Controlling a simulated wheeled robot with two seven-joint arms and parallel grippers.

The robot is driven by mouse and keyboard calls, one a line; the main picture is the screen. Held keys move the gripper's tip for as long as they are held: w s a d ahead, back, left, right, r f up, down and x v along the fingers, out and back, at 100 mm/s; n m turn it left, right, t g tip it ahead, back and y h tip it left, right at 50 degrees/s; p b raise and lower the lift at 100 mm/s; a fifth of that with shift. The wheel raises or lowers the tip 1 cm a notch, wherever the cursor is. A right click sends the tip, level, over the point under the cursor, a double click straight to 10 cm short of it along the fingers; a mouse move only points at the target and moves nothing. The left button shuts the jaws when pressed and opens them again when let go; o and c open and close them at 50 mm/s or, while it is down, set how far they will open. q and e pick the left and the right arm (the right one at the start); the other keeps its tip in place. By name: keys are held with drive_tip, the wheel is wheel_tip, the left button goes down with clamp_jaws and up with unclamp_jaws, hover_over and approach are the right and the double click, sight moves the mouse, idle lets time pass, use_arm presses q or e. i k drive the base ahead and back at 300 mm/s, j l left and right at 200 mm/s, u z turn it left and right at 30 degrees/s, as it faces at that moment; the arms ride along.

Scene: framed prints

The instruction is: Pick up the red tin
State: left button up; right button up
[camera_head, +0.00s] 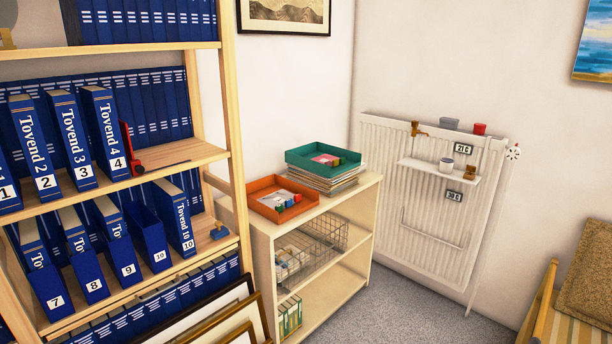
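A small red tin-like object (479,129) stands on the top edge of the white radiator (385,135) at the back right. It is upright, and a grey object (449,123) lies on the same ledge to its left. It is too small to make out any label. Neither of my grippers shows in the head view.
A small shelf (425,169) on the radiator holds a grey pot (446,165) and a brown item (469,173). A low cream cabinet (262,226) bears an orange tray (297,213) and a teal tray (345,168). A binder shelf (232,130) fills the left. Carpet (400,315) is clear before the radiator.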

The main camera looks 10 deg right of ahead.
sight(479, 129)
drive_tip(key=i+l+z, duration=0.2)
drive_tip(key=i+z, duration=0.2)
drive_tip(key=i, duration=0.15)
drive_tip(key=i+z, duration=0.45)
drive_tip(key=i+j+z, duration=0.15)
drive_tip(key=i+z, duration=0.25)
drive_tip(key=i, duration=0.25)
drive_tip(key=i+j+z, duration=0.2)
drive_tip(key=i, duration=0.3)
drive_tip(key=i+j+z, duration=0.2)
drive_tip(key=i, duration=0.3)
drive_tip(key=i+j+z, duration=0.2)
drive_tip(key=i, duration=0.3)
drive_tip(key=i+l, duration=0.25)
drive_tip(key=l, duration=0.3)
